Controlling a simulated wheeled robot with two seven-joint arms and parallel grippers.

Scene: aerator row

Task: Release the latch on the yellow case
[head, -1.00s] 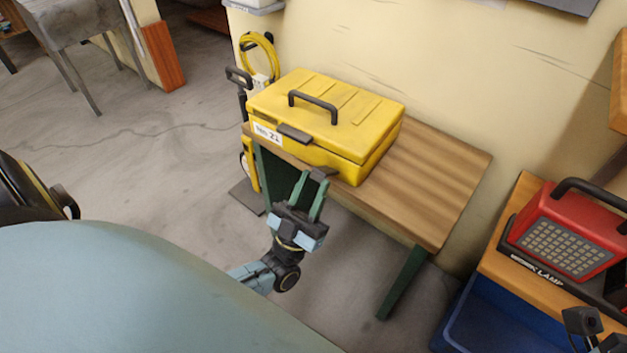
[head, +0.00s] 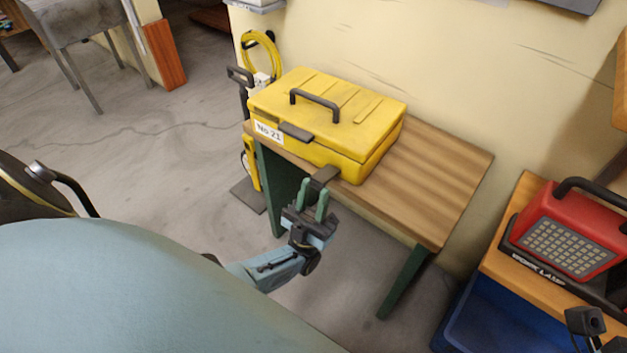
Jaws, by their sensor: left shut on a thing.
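The yellow case (head: 340,118), lid down with a black carry handle, sits on the wooden table by the wall. One dark latch (head: 296,132) shows on its front, beside the "No 21" label.
The wooden table (head: 440,190) is bare to the right of the case. A red work lamp (head: 570,235) stands on another bench at the right, above a blue bin (head: 500,315). A yellow cable coil (head: 262,55) hangs behind the case at the left.

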